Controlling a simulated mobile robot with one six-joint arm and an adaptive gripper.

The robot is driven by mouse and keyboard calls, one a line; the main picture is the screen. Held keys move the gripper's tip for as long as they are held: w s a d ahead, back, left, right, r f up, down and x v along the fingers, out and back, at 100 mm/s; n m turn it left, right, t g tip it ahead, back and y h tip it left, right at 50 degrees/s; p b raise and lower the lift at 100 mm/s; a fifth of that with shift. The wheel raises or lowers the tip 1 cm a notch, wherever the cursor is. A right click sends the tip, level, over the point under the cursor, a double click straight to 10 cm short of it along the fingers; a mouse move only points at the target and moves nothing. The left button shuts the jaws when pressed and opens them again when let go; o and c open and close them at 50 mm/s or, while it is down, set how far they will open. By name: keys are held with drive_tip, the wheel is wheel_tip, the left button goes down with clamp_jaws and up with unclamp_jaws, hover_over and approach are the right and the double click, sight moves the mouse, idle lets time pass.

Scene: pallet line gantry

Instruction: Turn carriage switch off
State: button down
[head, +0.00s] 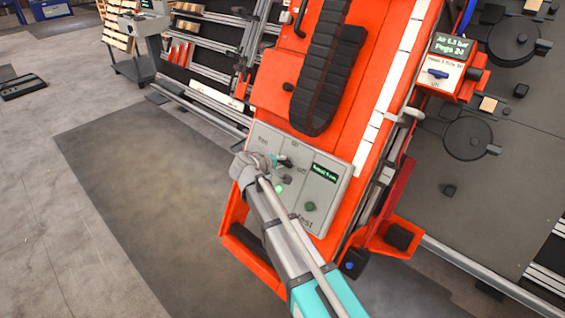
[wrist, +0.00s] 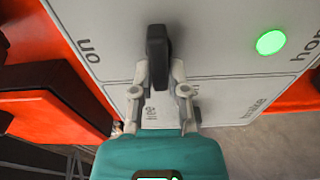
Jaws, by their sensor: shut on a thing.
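The carriage switch is a black handle (wrist: 157,45) on a pale grey control panel (wrist: 110,15). In the wrist view it stands between my gripper's (wrist: 158,82) two light-grey fingers, which are shut on it. An upside-down "on" label is printed to the left of the handle. In the head view my gripper (head: 268,163) is at the left part of the panel (head: 325,215), and the black handle (head: 285,161) shows just right of the fingers. An "off" label is near it. My gripper and arm hide part of the panel.
The panel sits on an orange carriage (head: 265,95) with a black cable chain (head: 325,75). A lit green light (wrist: 271,42), a small screen (head: 324,173) and a green button (head: 310,206) are on the panel. A blue-handled valve (head: 437,73) is at upper right. Open floor lies left.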

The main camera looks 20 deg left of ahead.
drive_tip(key=shift+s+f+n, duration=0.15)
drive_tip(key=shift+s+n, duration=0.05)
drive_tip(key=shift+n, duration=0.1)
drive_tip(key=c, duration=0.7)
unclamp_jaws()
drive_tip(key=shift+o, duration=0.3)
drive_tip(key=shift+w, duration=0.1)
drive_tip(key=shift+a, duration=0.1)
drive_tip(key=shift+w, duration=0.15)
